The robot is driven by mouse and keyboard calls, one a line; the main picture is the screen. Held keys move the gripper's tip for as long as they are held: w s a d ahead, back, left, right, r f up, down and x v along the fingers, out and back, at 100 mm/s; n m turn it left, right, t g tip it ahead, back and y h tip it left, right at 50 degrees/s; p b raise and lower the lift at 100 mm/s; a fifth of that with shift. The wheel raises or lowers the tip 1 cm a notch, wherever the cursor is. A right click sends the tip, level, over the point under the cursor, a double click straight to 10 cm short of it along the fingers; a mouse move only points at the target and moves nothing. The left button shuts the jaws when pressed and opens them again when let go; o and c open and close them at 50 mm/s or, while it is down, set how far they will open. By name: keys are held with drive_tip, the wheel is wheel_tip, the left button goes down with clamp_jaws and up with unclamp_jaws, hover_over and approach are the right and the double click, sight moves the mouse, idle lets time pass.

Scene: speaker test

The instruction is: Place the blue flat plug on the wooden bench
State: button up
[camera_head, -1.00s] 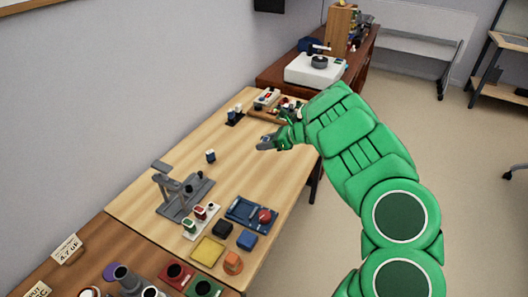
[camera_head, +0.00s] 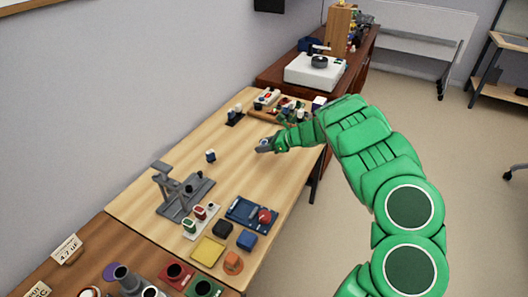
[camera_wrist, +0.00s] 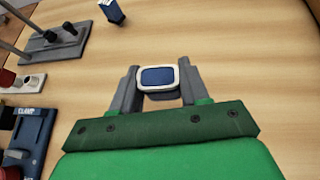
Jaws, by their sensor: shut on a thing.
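The blue flat plug (camera_wrist: 157,77), a rounded blue face with a pale rim, sits between my gripper's grey fingers in the wrist view. My gripper (camera_head: 264,146) is shut on it. In the head view the gripper is over the right side of the light wooden bench (camera_head: 185,137), low near its surface; the plug is small and partly hidden there. Bare bench (camera_wrist: 235,70) shows around the fingers in the wrist view. I cannot tell whether the plug touches the wood.
A small dark blue and white piece (camera_head: 210,156) stands left of the gripper. A grey stand (camera_head: 183,195), a blue clamp base (camera_head: 245,212) and several coloured blocks fill the near end. A tray of parts (camera_head: 270,112) lies at the far end.

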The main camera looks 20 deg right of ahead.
drive_tip(key=shift+w+f, duration=0.2)
drive_tip(key=shift+f, duration=1.5)
drive_tip(key=shift+f, duration=0.1)
drive_tip(key=o, duration=1)
drive_tip(key=shift+o, duration=0.2)
drive_tip(key=v, duration=1.2)
drive_tip(key=shift+d, duration=0.1)
